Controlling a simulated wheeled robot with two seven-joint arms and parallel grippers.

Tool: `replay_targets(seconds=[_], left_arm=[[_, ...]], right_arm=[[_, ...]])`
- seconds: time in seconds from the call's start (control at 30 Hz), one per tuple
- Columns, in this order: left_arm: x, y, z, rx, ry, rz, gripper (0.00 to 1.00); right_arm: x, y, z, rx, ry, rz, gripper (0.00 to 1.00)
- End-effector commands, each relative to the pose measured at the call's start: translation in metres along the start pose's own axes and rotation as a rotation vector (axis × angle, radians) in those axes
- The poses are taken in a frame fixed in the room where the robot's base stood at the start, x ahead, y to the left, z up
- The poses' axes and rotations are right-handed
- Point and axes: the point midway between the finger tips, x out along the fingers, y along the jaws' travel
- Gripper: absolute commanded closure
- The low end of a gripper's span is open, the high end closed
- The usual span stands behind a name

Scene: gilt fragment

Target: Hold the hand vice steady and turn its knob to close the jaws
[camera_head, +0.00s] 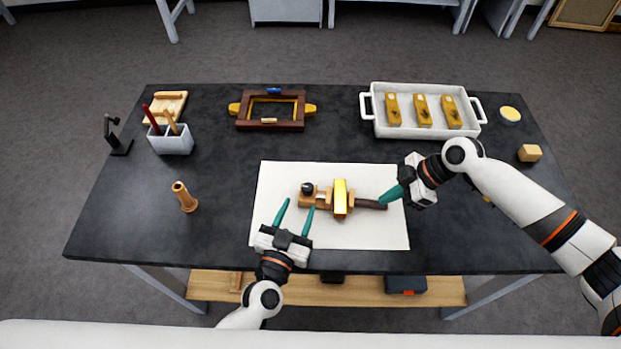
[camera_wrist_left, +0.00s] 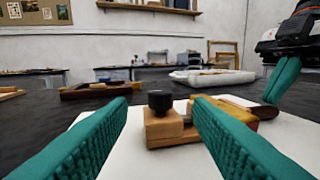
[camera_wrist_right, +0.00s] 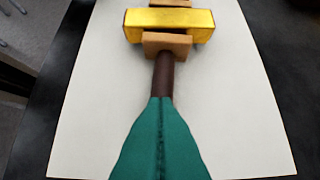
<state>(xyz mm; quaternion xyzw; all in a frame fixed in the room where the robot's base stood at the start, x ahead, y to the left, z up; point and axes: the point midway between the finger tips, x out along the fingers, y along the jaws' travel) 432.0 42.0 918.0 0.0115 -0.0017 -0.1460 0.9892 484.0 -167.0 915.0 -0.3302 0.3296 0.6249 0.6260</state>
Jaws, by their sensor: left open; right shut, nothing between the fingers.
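The hand vice (camera_head: 308,201) lies on the white sheet, with a black knob (camera_head: 307,188) at its left end and a dark handle (camera_head: 370,204) pointing right. A gold bar (camera_head: 341,198) sits across its wooden jaws; how tightly they hold it I cannot tell. My left gripper (camera_head: 300,205) is open and empty, in front of the knob end. In the left wrist view the knob (camera_wrist_left: 160,101) stands upright beyond and between the fingertips. My right gripper (camera_head: 384,199) is shut with its tips at the handle's end; in the right wrist view the handle (camera_wrist_right: 164,75) runs straight away from them.
The white sheet (camera_head: 275,173) lies mid-table. Behind stand a brown frame (camera_head: 242,124) and a white tray (camera_head: 420,133) with 3 gold bars. On the left are a white cup (camera_head: 171,146), a wooden peg (camera_head: 186,198) and a small black stand (camera_head: 120,147).

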Motion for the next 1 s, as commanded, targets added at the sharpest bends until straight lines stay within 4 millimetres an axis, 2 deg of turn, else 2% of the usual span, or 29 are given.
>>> replay_targets(seconds=[0.03,0.2,0.4,0.6,0.87,1.0], left_arm=[[0.012,0.000,0.001,0.000,-0.003,0.001,0.54],[0.048,0.000,0.001,0.001,-0.004,0.000,0.54],[0.079,-0.001,0.000,0.001,-0.002,-0.001,0.54],[0.092,-0.001,0.000,0.001,-0.001,-0.001,0.54],[0.093,-0.001,0.000,0.001,0.000,-0.001,0.54],[0.092,-0.001,0.000,0.001,-0.001,-0.001,0.73]], right_arm=[[0.004,0.004,-0.004,0.003,0.006,0.013,1.00],[0.004,0.004,-0.004,0.003,0.007,0.013,1.00],[0.004,0.004,-0.004,0.003,0.007,0.012,1.00],[0.004,0.004,-0.004,0.003,0.007,0.012,1.00],[0.004,0.004,-0.004,0.004,0.007,0.012,1.00],[0.004,0.004,-0.004,0.004,0.007,0.012,1.00]])
